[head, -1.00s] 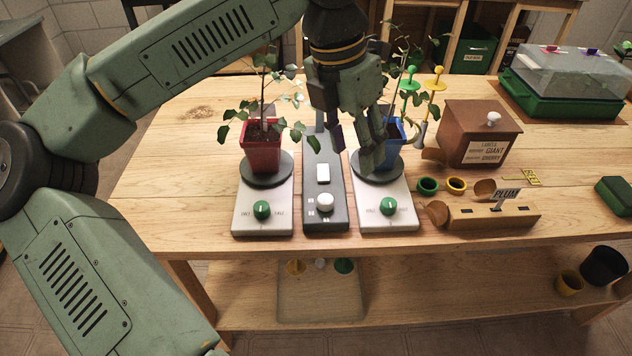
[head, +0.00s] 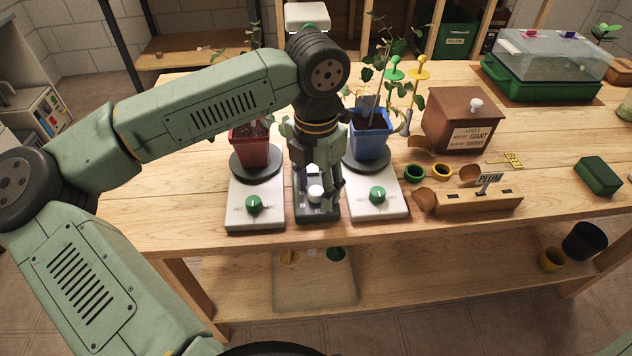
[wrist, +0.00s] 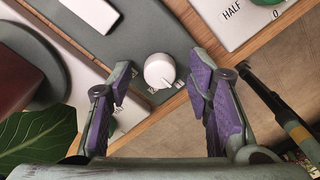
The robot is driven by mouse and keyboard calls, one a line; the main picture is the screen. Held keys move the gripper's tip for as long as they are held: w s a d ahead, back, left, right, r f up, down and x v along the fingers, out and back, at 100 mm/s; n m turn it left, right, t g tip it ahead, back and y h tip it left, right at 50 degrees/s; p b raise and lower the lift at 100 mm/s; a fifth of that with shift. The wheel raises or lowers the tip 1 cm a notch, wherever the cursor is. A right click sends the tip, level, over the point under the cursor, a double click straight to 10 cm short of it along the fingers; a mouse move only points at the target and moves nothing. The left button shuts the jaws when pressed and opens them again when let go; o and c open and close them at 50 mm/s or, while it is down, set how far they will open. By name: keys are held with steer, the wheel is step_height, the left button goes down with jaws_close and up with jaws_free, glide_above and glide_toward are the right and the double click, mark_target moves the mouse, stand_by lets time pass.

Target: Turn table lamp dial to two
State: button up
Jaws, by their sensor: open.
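The table lamp's base is a dark grey box (head: 303,208) between two white turntable bases. It carries a round white dial (head: 315,193) near its front edge. In the wrist view the white dial (wrist: 160,71) has a small pointer at its lower right. My gripper (head: 318,198) is above the lamp base, pointing down, and hides much of it in the head view. In the wrist view my gripper (wrist: 158,100) is open, with purple-padded fingers to the left and right of the dial, apart from it. The dial's number marks are too small or hidden to read.
The left turntable (head: 257,212) bears a red pot (head: 250,150); the right one (head: 372,205) bears a blue pot (head: 369,138). Each has a green dial, close beside the lamp base. A wooden block with a PLUM sign (head: 470,202) lies to the right. The table's front edge is near.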

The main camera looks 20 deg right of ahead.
steer(key=shift+c, duration=0.5)
jaws_close()
